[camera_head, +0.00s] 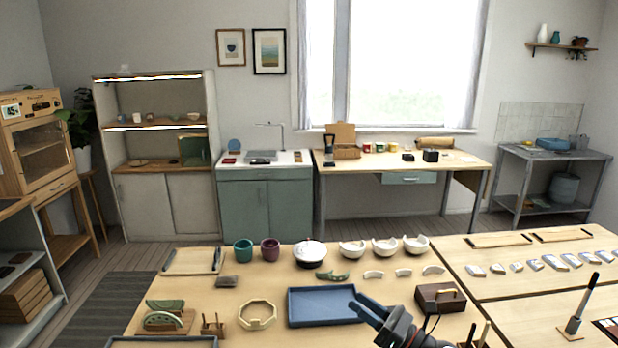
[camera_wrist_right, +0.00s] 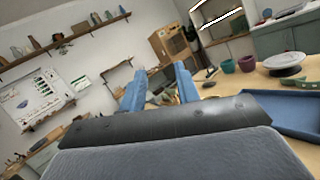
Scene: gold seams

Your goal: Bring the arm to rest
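My right gripper (camera_head: 360,305) comes in from the bottom edge of the head view, above the work table (camera_head: 390,295). Its blue fingers hang over the right side of the blue tray (camera_head: 325,290). In the right wrist view its two fingers (camera_wrist_right: 161,88) stand apart with nothing between them. The tray (camera_wrist_right: 285,115) also shows there, to the right of the fingers. My left gripper is in neither view.
A brown box (camera_head: 440,298) is close right of my gripper. Green (camera_head: 243,250) and plum (camera_head: 270,250) cups, a wheel with a white bowl (camera_head: 310,252), and broken white bowls (camera_head: 385,246) line the back. Upright tools (camera_head: 579,312) stand at right.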

